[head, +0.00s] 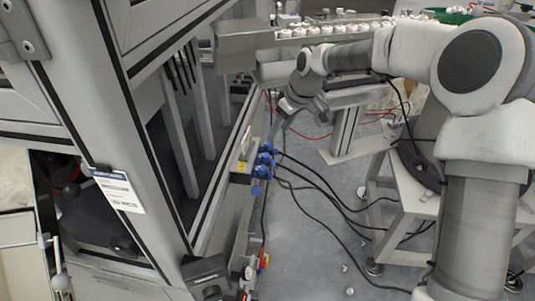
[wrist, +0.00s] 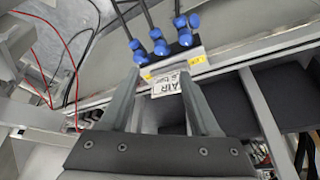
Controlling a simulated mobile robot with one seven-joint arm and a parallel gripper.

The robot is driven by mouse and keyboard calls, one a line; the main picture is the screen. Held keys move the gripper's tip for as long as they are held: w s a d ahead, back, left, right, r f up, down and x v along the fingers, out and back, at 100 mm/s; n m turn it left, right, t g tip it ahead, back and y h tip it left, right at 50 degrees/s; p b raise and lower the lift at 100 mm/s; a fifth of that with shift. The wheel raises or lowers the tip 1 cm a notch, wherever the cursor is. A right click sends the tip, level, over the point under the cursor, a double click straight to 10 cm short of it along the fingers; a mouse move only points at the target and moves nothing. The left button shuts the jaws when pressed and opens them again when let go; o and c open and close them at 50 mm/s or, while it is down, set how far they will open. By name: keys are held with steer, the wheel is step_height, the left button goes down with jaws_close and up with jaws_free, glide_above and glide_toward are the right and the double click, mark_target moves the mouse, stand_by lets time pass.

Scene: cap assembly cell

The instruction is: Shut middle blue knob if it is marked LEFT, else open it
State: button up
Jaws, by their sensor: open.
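A cluster of blue knobs (head: 264,164) sits on a small manifold at the lower edge of the grey machine frame. In the wrist view the knobs stand in a row of several, with the middle blue knob (wrist: 159,43) between a left and a right group. Yellow labels (wrist: 198,60) are on the manifold, but I cannot read LEFT or any other mark. A white tag (wrist: 167,85) reading AIR lies beside it. My gripper (wrist: 160,76) is open and empty, its fingers pointing toward the manifold, apart from the knobs. In the head view my gripper (head: 278,124) is just above the knobs.
Black hoses (head: 318,185) run from the knobs across the grey floor. The machine's grey post (head: 140,130) with a white notice (head: 118,190) stands at left. A white frame stand (head: 345,135) is to the right, and a rail of white caps (head: 325,28) is at the back.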

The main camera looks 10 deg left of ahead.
mark_target(266, 155)
steer(key=b+x, duration=0.2)
steer(key=x, duration=1.1)
steer(key=shift+w+r, duration=0.1)
jaws_close()
